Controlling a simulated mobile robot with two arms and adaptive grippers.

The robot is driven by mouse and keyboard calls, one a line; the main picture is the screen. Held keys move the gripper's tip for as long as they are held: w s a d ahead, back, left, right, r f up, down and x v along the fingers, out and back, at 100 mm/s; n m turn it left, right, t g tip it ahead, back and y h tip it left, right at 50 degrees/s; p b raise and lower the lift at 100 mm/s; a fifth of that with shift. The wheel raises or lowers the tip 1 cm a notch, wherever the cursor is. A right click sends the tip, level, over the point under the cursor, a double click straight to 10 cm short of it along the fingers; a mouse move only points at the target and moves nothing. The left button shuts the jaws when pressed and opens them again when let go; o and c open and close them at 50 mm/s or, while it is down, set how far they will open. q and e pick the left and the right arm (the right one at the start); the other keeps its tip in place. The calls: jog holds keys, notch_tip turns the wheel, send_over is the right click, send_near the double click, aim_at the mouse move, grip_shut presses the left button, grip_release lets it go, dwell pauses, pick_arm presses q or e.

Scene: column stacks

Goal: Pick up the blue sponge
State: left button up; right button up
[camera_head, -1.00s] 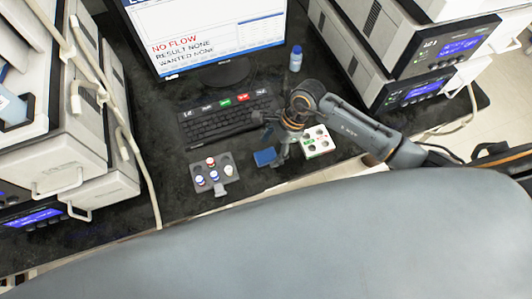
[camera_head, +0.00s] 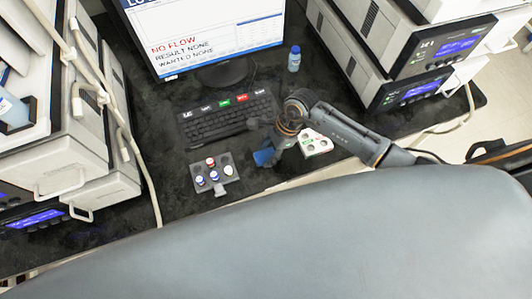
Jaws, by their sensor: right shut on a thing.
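The blue sponge (camera_head: 263,157) is on the dark bench, just right of the grey vial rack. My right gripper (camera_head: 271,152) is over it, reaching in from the right, and is shut on it. The gripper and wrist hide part of the sponge. I cannot tell whether the sponge is clear of the bench top. My left gripper is not in view.
A grey rack (camera_head: 228,179) with several capped vials stands left of the sponge. A white tray (camera_head: 317,143) is close on the right, partly behind my arm. A keyboard (camera_head: 225,119), a monitor (camera_head: 205,40) and a blue-capped bottle (camera_head: 294,61) are farther back. Instrument stacks flank the bench.

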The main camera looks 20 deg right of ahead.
jog(key=shift+r, duration=0.25)
notch_tip(320, 180, up, 2)
jog(key=shift+r+b, duration=0.1)
jog(key=shift+b, duration=0.8)
jog(key=s+a+r+b, duration=0.3)
jog(key=s+a+r, duration=0.5)
jog(key=a+r, duration=0.2)
jog(key=shift+s+a+r+b, duration=0.15)
jog(key=shift+s+a+b, duration=0.15)
jog(key=shift+a, duration=0.25)
